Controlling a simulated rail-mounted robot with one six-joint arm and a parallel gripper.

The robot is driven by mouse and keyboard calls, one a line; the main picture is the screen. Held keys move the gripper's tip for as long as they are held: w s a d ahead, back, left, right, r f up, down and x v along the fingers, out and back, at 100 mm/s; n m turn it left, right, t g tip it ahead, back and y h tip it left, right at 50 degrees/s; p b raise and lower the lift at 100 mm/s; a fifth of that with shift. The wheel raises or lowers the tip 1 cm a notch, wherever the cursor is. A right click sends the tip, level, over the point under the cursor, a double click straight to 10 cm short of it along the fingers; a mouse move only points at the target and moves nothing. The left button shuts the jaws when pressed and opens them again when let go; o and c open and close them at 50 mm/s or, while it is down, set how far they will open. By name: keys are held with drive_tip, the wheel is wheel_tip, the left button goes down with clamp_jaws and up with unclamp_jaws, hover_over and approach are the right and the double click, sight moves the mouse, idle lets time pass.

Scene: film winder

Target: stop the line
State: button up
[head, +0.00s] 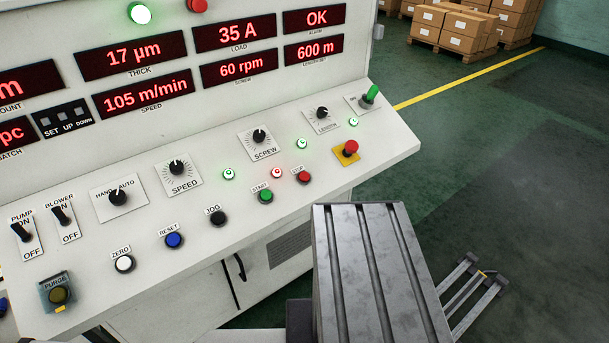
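The slanted white control panel (140,235) fills the left and middle of the head view. A red button marked STOP (303,177) sits at its right part, beside a green START button (266,196). A red mushroom button (350,147) stands on a yellow plate farther right. The green lamp (140,14) on top is lit; the red one (197,5) beside it looks dim. The speed display (145,94) reads 105 m/min. My gripper (486,271) is at the lower right, beyond the panel's right end, its fingers apart and empty, touching no control. Its base is partly hidden.
A selector marked HAND/AUTO (118,197), a SPEED knob (177,167), a SCREW knob (259,135) and a green-handled lever (370,94) stand up from the panel. Stacked boxes (457,28) are far back. The green floor at right is clear.

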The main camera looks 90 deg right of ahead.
clamp_jaws()
idle(1.5)
